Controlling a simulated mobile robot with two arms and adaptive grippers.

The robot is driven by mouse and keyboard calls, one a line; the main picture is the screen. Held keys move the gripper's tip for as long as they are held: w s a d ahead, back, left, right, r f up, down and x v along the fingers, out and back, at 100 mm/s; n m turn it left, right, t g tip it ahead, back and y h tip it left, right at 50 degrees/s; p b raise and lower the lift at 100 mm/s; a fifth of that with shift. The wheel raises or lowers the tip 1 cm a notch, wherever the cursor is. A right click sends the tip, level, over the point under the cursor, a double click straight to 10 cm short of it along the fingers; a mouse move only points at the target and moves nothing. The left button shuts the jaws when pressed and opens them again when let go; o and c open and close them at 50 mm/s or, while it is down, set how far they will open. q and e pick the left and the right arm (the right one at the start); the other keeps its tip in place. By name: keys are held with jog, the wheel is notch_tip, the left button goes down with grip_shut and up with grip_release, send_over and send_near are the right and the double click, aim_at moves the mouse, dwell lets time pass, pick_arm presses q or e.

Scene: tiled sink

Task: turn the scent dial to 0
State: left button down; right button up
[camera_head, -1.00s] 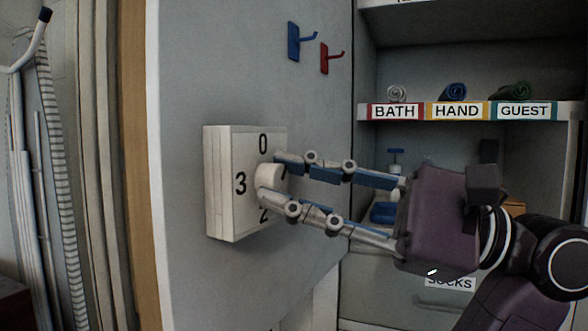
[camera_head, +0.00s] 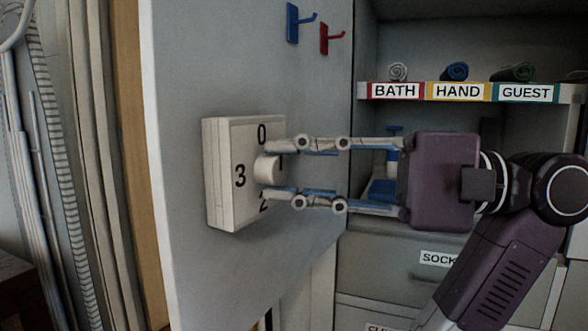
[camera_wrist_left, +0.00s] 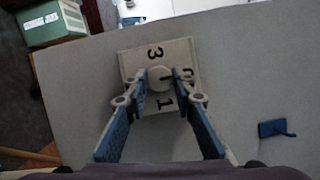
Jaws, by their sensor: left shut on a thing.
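The scent dial is a pale square box (camera_head: 222,205) on the grey panel, with 0 at the top, 3 left, 2 at the bottom and 1 right in the head view. Its round knob (camera_head: 267,169) stands out from the middle. My left gripper (camera_head: 272,169) is shut on the knob, one finger above and one below. In the left wrist view the fingers (camera_wrist_left: 160,82) flank the knob (camera_wrist_left: 159,77), which has a dark mark. I cannot tell surely which number the mark faces. The 1 and 2 are partly hidden in the head view. My right gripper is not in view.
A blue hook (camera_head: 293,24) and a red hook (camera_head: 326,39) are on the panel above the dial. Shelves with rolled towels (camera_head: 454,72) and a blue pump bottle (camera_head: 393,150) stand behind my arm. A curtain hangs at the left.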

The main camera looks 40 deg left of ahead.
pick_arm(q)
jog(key=shift+f, duration=0.1)
jog(key=c, duration=1.6)
grip_release()
